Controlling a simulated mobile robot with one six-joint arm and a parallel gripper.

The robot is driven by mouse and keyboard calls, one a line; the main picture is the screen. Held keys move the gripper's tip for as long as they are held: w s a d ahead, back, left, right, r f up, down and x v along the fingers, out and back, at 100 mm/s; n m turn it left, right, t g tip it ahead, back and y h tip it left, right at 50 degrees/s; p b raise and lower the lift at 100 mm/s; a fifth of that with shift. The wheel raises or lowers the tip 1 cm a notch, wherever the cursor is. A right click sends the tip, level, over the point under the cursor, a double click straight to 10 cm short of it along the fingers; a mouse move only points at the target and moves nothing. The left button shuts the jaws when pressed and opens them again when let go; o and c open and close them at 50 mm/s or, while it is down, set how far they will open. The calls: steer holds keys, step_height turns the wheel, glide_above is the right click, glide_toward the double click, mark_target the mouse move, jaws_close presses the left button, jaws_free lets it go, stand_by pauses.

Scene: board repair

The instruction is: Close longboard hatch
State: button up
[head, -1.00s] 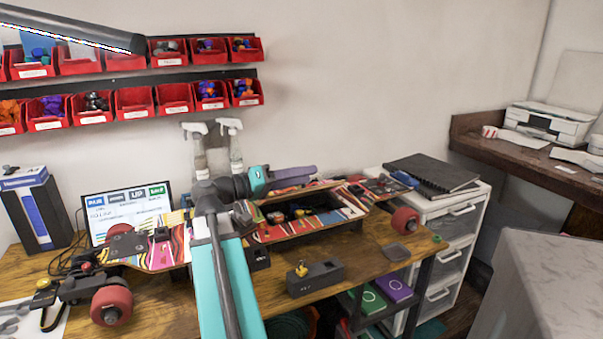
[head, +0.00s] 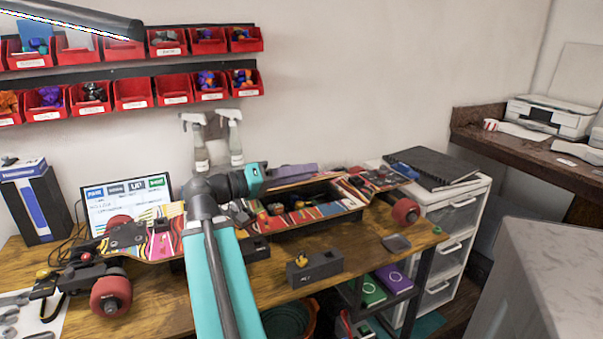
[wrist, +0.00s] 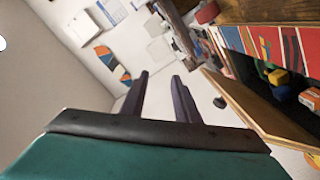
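The longboard (head: 155,245) lies across the workbench with its middle compartment (head: 310,215) open. Small coloured parts show inside the compartment, also in the wrist view (wrist: 275,76). The hatch lid (wrist: 255,112) stands raised along the compartment's side; in the wrist view it is a wooden panel right of my fingers. In the head view it is partly hidden behind my gripper (head: 292,171), which is at the far side of the compartment. In the wrist view the two dark fingers of my gripper (wrist: 160,98) are apart with nothing between them. I see no clear contact with the lid.
A dark grey block (head: 314,267) sits on the bench in front of the board. Spray bottles (head: 235,140) and a screen (head: 127,205) stand behind it. Red bins (head: 133,92) hang on the wall. A white drawer unit (head: 455,230) stands at the right.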

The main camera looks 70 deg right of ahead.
jaws_close()
steer(key=w+d+m+y+p, duration=0.1)
steer(key=w+d+p, duration=0.3)
steer(key=w+p, duration=0.4)
steer(key=w+d+r+m+y+p, duration=0.1)
steer(key=w+d+m+y+p, duration=0.1)
steer(key=w+p, duration=0.7)
steer(key=shift+d+r+m+t+p, duration=0.4)
steer(key=shift+d+p, duration=0.6)
steer(key=shift+p, duration=1)
steer(key=shift+f, duration=0.15)
